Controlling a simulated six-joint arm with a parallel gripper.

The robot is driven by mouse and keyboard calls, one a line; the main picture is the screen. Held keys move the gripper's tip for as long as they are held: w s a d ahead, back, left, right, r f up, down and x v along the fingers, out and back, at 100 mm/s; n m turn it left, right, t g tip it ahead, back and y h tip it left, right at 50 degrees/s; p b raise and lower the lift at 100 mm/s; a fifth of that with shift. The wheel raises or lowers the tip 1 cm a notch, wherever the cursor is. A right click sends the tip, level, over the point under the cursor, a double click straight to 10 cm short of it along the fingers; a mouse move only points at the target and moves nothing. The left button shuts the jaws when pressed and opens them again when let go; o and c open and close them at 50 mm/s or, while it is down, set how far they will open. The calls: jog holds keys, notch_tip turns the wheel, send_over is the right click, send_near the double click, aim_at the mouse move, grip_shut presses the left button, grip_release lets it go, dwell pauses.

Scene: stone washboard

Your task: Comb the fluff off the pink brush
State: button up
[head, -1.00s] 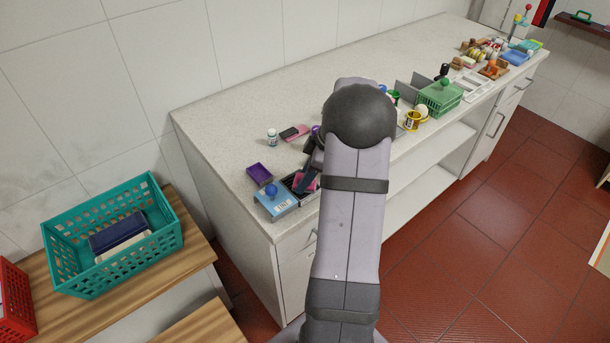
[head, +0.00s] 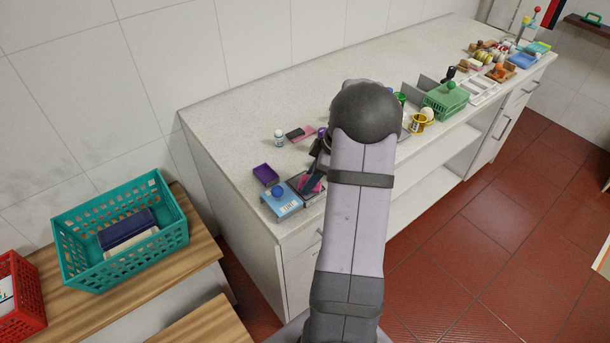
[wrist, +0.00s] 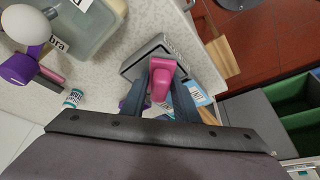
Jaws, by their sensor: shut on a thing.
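A pink piece (wrist: 162,76), which looks like the pink brush, sits between the fingers of my gripper (wrist: 161,92) in the wrist view. My gripper is shut on it. Its bristle side and any fluff cannot be made out. A grey box with a dark rim (wrist: 146,59) lies under and beyond the pink piece; I cannot tell whether they touch. In the head view my gripper (head: 316,168) is low over this box (head: 311,197) at the counter's near end, and pink shows there. No comb can be clearly identified.
A blue box with a blue knob (head: 282,203) and a purple tray (head: 265,175) stand close on the left. A small bottle (head: 279,138) and a dark-and-pink block (head: 296,134) lie behind. A green basket (head: 445,100) is farther right.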

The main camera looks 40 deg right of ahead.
aim_at(296, 180)
jog(key=shift+w+p, duration=1.2)
jog(key=shift+w, duration=0.85)
jog(key=shift+s, duration=2.1)
jog(key=shift+w+f, duration=0.1)
jog(key=shift+w, duration=1.9)
jog(key=shift+s+b, duration=1.3)
jog(key=shift+s, duration=0.85)
jog(key=shift+w, duration=2.1)
jog(key=shift+w+r+p, duration=0.15)
jog(key=shift+r+p, duration=0.15)
notch_tip(296, 180, up, 8)
jog(key=p, duration=0.3)
jog(key=shift+f, duration=0.15)
